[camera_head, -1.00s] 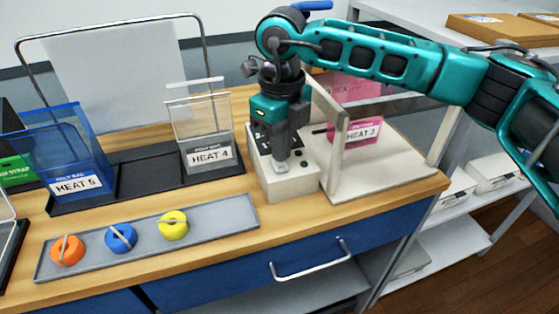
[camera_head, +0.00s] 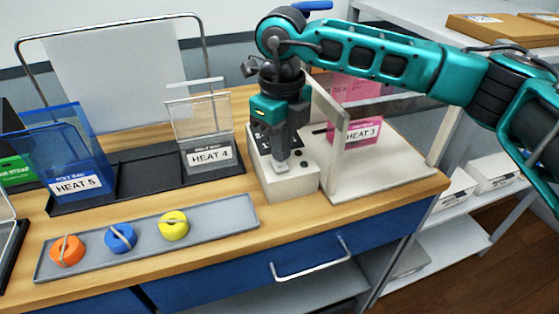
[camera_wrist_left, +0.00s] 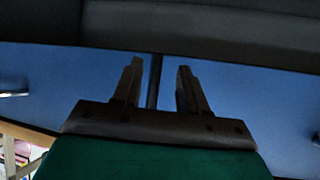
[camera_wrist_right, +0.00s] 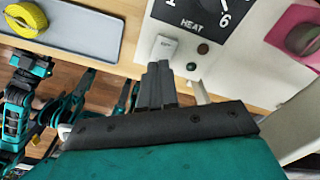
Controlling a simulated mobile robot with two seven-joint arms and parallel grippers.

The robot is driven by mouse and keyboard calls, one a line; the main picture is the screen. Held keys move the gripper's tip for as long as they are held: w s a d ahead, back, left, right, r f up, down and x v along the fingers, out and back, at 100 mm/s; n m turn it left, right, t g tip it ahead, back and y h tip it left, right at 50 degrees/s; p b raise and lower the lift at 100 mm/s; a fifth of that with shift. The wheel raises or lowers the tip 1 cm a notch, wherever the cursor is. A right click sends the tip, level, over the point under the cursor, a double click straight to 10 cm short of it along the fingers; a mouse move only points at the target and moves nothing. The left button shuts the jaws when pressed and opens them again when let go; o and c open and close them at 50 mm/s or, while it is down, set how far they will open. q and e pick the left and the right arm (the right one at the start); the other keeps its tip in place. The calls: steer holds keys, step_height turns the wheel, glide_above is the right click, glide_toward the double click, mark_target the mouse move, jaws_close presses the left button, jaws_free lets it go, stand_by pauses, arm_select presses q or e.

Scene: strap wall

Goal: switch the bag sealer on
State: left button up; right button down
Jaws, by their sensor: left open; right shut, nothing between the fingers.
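The bag sealer (camera_head: 292,186) is a white box with a black dial panel, joined to a white bed with an upright frame, at the bench's right end. In the right wrist view its HEAT panel (camera_wrist_right: 205,14) shows, with a pale rocker switch (camera_wrist_right: 163,47) below it and two small round dark spots beside the switch. My right gripper (camera_head: 282,168) is shut and empty, pointing down at the switch area. Its fingertips (camera_wrist_right: 158,66) are at the switch's near edge; I cannot tell whether they touch. My left gripper (camera_wrist_left: 155,75) is open and empty, before a blue surface.
HEAT 4 (camera_head: 208,157) and HEAT 5 (camera_head: 76,186) holders stand on a black tray to the left. A grey tray (camera_head: 205,219) in front holds orange, blue and yellow rolls.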

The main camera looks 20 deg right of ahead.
mark_target(281, 167)
steer(key=shift+f+b, duration=0.95)
steer(key=shift+f, duration=0.2)
stand_by(0.6)
steer(key=shift+r+p, duration=2.1)
steer(key=shift+r, duration=1.45)
